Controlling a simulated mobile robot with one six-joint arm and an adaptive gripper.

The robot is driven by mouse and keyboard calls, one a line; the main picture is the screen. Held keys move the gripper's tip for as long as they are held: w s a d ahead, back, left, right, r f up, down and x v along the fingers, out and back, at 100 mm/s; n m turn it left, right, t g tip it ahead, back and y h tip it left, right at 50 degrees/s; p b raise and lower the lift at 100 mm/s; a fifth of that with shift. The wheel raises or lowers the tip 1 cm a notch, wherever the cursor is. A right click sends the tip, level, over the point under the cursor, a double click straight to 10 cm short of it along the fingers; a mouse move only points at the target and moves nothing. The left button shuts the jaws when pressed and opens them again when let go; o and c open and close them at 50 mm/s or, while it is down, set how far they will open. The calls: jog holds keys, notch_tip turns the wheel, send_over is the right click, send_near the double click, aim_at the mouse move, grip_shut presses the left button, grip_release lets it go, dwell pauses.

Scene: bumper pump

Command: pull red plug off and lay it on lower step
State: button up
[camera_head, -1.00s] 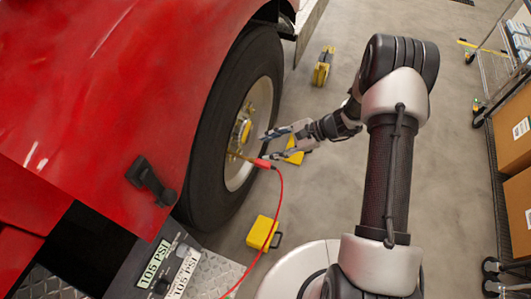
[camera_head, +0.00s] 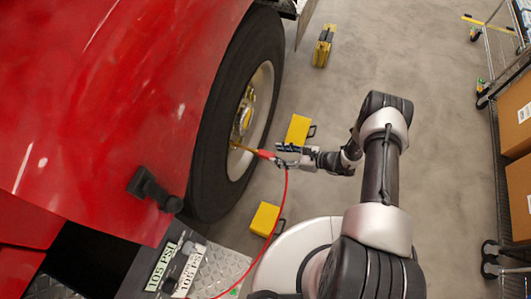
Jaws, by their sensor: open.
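The red plug (camera_head: 266,154) sits at the end of a brass-coloured stem (camera_head: 242,147) that sticks out from the wheel hub. A thin red hose (camera_head: 284,195) hangs from the plug and runs down to the truck's side. My gripper (camera_head: 279,156) is at the outer end of the plug, with its fingers open about it. Whether the fingers touch the plug is too small to tell. A metal diamond-plate step (camera_head: 228,263) shows at the bottom, beside the pressure labels, with the hose running across it.
The big black tyre (camera_head: 208,172) and red truck body (camera_head: 100,90) fill the left. Yellow wheel chocks (camera_head: 263,219) stand on the floor near the tyre. A cart with cardboard boxes (camera_head: 515,125) is at the right.

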aim_at(265, 153)
jog(key=b+x, duration=0.3)
jog(key=x, duration=0.5)
jog(key=shift+f, duration=0.1)
jog(key=shift+w+a+f, duration=0.1)
jog(key=shift+w+a, duration=0.1)
jog(key=shift+a, duration=0.25)
jog(key=shift+b, duration=0.55)
dwell(0.6)
jog(key=shift+c, duration=0.4)
grip_shut()
jog(key=shift+d, duration=0.1)
dwell(0.4)
jog(key=shift+s+d, duration=0.35)
jog(key=shift+d, duration=0.55)
jog(key=shift+s+d, duration=0.35)
jog(key=shift+d, duration=0.6)
jog(key=shift+s+d, duration=0.35)
jog(key=shift+d, duration=0.55)
